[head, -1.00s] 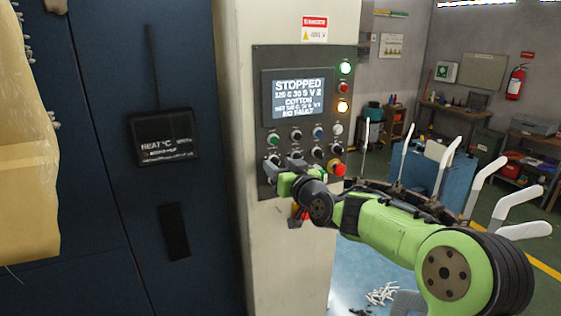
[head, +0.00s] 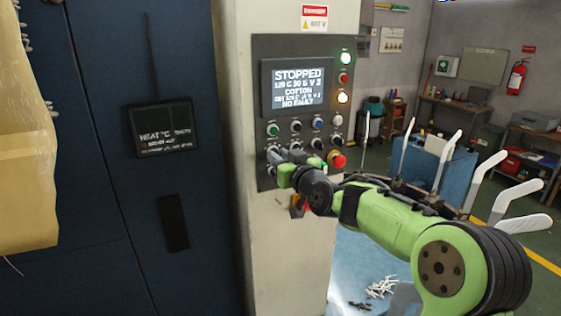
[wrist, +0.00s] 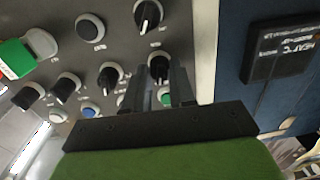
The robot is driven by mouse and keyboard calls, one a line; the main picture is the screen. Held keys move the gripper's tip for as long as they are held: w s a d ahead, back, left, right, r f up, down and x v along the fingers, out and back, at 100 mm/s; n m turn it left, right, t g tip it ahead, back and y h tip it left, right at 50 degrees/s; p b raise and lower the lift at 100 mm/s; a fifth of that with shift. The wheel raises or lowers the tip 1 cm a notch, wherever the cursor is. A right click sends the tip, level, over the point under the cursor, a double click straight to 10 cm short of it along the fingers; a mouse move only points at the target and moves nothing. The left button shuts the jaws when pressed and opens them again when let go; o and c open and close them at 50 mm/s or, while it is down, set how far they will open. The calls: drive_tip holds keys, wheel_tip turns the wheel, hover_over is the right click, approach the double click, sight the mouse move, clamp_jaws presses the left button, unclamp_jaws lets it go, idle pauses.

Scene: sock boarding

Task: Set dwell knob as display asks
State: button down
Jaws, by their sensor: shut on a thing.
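The display (head: 297,88) on the grey control panel reads STOPPED, then what looks like 120 C 30 S V 2, COTTON, a smaller blurred line, and NO FAULT. My gripper (head: 273,156) is at the panel's lower left. In the wrist view, which shows the panel upside down, my gripper (wrist: 160,82) is shut on a black knob (wrist: 158,66) with a pale pointer line. This knob is beside the green button (wrist: 165,97); its label is not readable. My fingers hide part of it. Another black knob (wrist: 148,15) is apart from the fingers.
More black knobs (wrist: 110,75) sit close beside the held one. A red emergency button (head: 338,160) is right of my gripper. A HEAT readout (head: 162,128) is on the blue cabinet at left. White sock boards (head: 488,172) stand behind my arm at right.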

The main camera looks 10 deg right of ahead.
drive_tip(key=shift+n+h+b, duration=0.4)
drive_tip(key=shift+n+b, duration=6)
drive_tip(key=shift+n, duration=0.9)
drive_tip(key=c, duration=0.9)
unclamp_jaws()
drive_tip(key=shift+c, duration=0.2)
